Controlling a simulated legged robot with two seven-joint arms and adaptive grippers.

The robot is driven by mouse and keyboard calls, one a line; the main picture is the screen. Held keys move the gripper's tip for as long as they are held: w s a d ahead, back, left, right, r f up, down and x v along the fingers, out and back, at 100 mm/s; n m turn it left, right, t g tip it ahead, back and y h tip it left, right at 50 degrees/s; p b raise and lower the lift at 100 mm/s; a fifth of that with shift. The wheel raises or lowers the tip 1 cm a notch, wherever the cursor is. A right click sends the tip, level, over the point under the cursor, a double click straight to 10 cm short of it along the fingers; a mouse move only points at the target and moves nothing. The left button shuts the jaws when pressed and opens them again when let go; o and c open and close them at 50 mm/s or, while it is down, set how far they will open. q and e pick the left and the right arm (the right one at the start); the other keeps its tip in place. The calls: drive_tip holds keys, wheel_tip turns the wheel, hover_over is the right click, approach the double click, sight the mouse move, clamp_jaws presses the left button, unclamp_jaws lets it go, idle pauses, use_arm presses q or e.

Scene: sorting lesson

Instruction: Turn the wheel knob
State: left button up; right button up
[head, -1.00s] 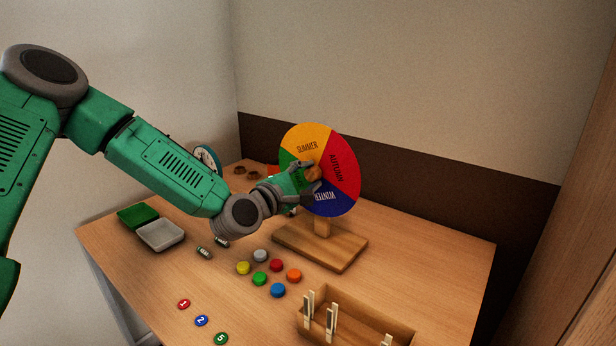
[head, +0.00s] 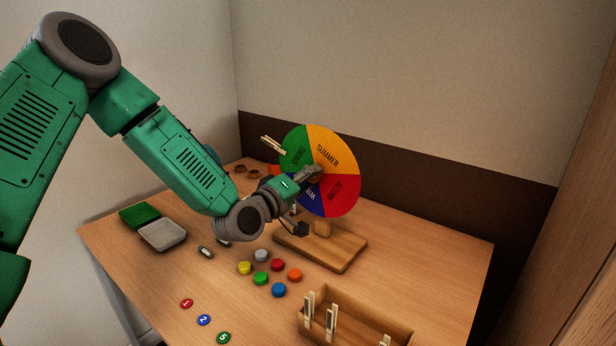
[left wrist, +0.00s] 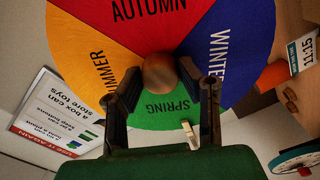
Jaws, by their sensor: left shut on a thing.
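The season wheel (head: 335,160) stands upright on a wooden base (head: 320,248), with yellow SUMMER at upper right, red AUTUMN lower right, green SPRING upper left and blue WINTER partly hidden at the bottom. My left gripper (head: 312,177) is at the wheel's centre, shut on the round wooden knob (left wrist: 160,74), with a finger on each side in the left wrist view. The gripper mostly hides the knob in the head view. A clothespin (head: 273,145) sticks out at the green sector's edge. My right gripper is not in view.
Coloured discs, including an orange one (head: 294,275), lie before the base. A wooden box (head: 375,318) with clothespins stands at the front right. A grey tray (head: 163,235) and a green tray (head: 141,218) sit at left.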

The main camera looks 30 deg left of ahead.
use_arm(q)
drive_tip(key=m, duration=0.4)
drive_tip(key=m+p, duration=0.1)
drive_tip(key=m, duration=0.1)
drive_tip(key=shift+s+d+f+m, duration=0.1)
drive_tip(key=shift+d+f+m, duration=0.05)
drive_tip(key=shift+f+m, duration=0.15)
drive_tip(key=m, duration=0.3)
drive_tip(key=shift+f, duration=0.1)
drive_tip(key=shift+m, duration=1.4)
drive_tip(key=shift+a, duration=0.2)
drive_tip(key=o, duration=1)
drive_tip(key=shift+o, duration=0.6)
drive_tip(key=shift+w, duration=0.2)
drive_tip(key=shift+s+a, duration=0.1)
